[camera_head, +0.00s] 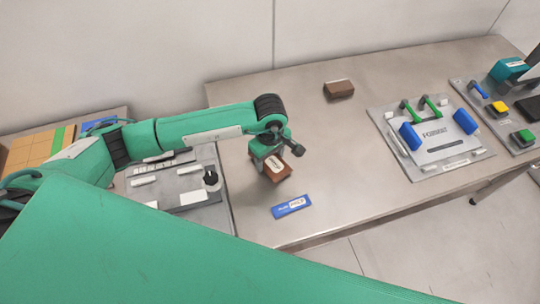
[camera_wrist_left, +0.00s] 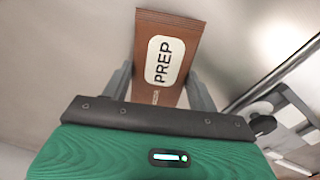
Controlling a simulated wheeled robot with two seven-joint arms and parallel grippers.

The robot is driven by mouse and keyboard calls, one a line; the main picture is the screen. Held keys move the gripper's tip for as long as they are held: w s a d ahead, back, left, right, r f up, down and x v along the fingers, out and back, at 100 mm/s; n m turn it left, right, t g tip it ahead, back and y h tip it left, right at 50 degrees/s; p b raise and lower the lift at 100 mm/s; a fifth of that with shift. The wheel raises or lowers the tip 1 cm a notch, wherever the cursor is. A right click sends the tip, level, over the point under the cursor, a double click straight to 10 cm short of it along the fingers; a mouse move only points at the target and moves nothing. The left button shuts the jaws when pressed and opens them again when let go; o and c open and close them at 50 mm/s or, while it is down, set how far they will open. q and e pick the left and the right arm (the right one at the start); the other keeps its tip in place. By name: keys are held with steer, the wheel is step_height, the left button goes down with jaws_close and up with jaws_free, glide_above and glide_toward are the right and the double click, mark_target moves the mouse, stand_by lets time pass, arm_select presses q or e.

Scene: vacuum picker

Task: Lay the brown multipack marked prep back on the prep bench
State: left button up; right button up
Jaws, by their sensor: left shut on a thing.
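The brown multipack (camera_head: 283,169) with a white label is in my left gripper (camera_head: 270,158), over the left part of the metal bench (camera_head: 330,150). In the left wrist view the multipack (camera_wrist_left: 166,62) shows its label reading PREP, with a grey finger on each side. The gripper is shut on it. I cannot tell whether its underside touches the bench. A blue plate (camera_head: 291,206) with a white patch lies on the bench just in front of it; its print is too small to read surely. My right gripper is not in view.
Another brown pack (camera_head: 339,89) lies at the back of the bench. A grey panel with blue and green handles (camera_head: 430,133) is to the right, beside a panel with coloured buttons (camera_head: 500,107). A grey fixture (camera_head: 180,190) stands left. The bench middle is clear.

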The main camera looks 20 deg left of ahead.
mark_target(270, 159)
arm_select(q)
steer(key=shift+f+b, duration=0.2)
steer(key=shift+b, duration=0.1)
steer(key=o, duration=1.2)
steer(key=shift+r, duration=0.1)
steer(key=shift+c, duration=0.2)
steer(key=shift+r+p, duration=0.25)
steer(key=shift+p, duration=0.15)
step_height(270, 159, up, 12)
steer(key=b, duration=0.3)
steer(key=shift+f, duration=0.1)
